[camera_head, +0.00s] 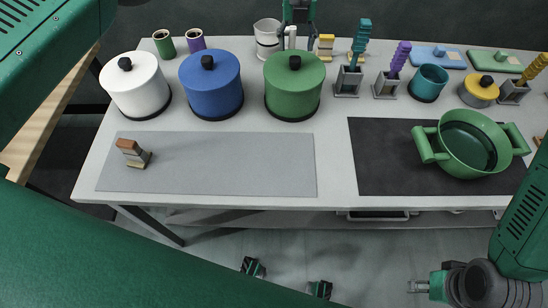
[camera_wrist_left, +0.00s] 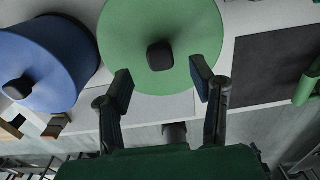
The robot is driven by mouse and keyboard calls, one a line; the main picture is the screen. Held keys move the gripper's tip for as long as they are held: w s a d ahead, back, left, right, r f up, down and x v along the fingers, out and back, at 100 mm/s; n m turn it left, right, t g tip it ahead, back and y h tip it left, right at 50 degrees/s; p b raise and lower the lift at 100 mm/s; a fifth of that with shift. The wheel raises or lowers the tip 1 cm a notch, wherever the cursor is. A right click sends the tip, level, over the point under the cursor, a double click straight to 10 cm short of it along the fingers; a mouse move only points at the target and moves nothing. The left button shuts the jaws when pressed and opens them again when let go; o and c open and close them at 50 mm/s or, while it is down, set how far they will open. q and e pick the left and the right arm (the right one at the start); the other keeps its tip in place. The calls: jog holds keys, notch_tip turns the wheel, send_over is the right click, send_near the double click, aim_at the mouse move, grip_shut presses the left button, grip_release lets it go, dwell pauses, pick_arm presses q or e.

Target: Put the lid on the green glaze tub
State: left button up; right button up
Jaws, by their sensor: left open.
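An open green tub with two side handles (camera_head: 468,143) stands on the dark mat at the right; its inside shows and nothing covers it. A round green lid with a black knob (camera_head: 294,68) tops a green drum-shaped body at the back middle. The lid also shows in the left wrist view (camera_wrist_left: 180,20).
A blue lidded drum (camera_head: 211,88) and a white one (camera_head: 136,88) stand left of the green one. Cups, holders and a small yellow-lidded pot (camera_head: 480,90) line the back. The grey mat (camera_head: 230,165) holds only a small block stack (camera_head: 133,152) at its left.

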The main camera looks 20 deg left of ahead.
pick_arm(q)
jog(key=shift+r+p, duration=0.9)
jog(key=shift+r, duration=0.6)
notch_tip(320, 180, up, 12)
jog(key=shift+w+f, duration=0.1)
jog(key=shift+f, duration=0.05)
